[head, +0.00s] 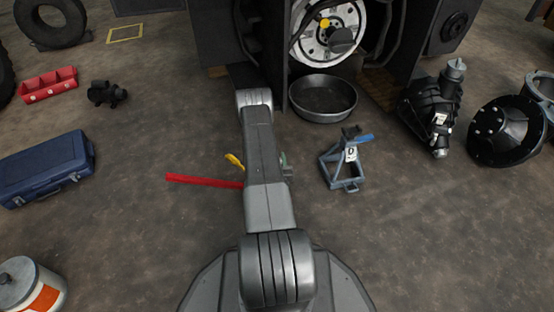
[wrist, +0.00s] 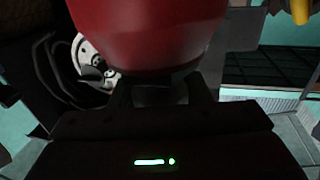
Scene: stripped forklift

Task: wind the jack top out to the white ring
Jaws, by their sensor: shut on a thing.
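In the wrist view a rounded red body (wrist: 150,35), which looks like the jack, fills the upper middle, very close. A short dark grey round piece (wrist: 160,96), likely the jack top, shows below it between my fingers. My gripper (wrist: 160,88) is shut on this piece, one finger on each side. I see no white ring; that part of the jack is dark or hidden. In the head view my arm covers the jack and my gripper. A red bar (head: 203,180) sticks out left from behind my arm; I cannot tell if it joins the jack.
A small yellow thing (head: 234,161) shows just left of my arm. A blue-grey stand (head: 328,172) tagged D is to the right. A round pan (head: 322,112) lies under the forklift hub (head: 310,50). A blue case (head: 45,170) is at left. The right foreground floor is clear.

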